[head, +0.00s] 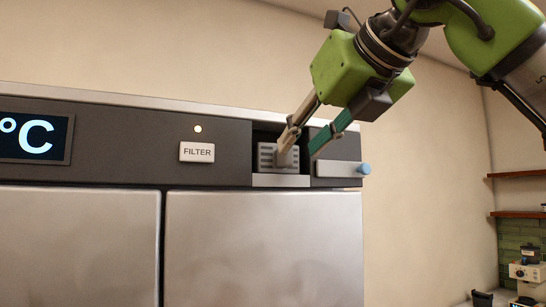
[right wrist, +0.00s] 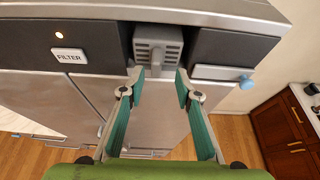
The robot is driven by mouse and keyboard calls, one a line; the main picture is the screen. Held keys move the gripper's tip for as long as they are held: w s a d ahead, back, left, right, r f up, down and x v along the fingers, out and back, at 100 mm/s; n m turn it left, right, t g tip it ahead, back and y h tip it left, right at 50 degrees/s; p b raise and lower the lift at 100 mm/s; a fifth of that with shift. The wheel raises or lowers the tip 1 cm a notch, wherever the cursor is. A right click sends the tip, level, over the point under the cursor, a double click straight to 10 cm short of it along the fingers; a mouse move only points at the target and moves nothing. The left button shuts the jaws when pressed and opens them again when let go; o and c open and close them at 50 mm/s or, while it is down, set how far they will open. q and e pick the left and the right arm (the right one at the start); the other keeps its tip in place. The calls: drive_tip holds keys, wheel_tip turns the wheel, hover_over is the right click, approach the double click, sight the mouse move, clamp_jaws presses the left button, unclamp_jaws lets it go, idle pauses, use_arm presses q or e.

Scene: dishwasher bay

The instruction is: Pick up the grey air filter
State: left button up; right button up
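The grey air filter (head: 266,157) is a slatted block sitting in an open slot near the right end of the machine's dark upper panel. It also shows in the right wrist view (right wrist: 157,38), top centre, with a small tab low on its front. My right gripper (head: 299,148) is in front of the slot, and one finger covers part of the filter. In the right wrist view the fingers (right wrist: 159,75) are spread wide with nothing between them, their tips just short of the filter. I cannot tell whether either tip touches it. My left gripper is not in view.
A light FILTER label (head: 197,152) and a lit lamp (head: 198,129) are left of the slot. A pale bar with a blue knob (head: 364,169) juts out close to the slot's right. Steel doors (head: 262,245) lie below. Shelves (head: 520,214) stand far right.

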sight(289, 167)
drive_tip(key=x, duration=0.1)
drive_tip(key=p+x, duration=0.2)
drive_tip(key=x, duration=0.1)
drive_tip(key=shift+w+a+r, duration=0.1)
drive_tip(key=shift+a+r, duration=0.2)
drive_tip(key=shift+a, duration=0.05)
drive_tip(key=shift+w+f, duration=0.3)
drive_tip(key=shift+w, duration=0.05)
drive_tip(key=shift+s+r, duration=0.1)
drive_tip(key=shift+s, duration=0.05)
drive_tip(key=shift+c, duration=1.2)
clamp_jaws()
drive_tip(key=shift+r, duration=0.1)
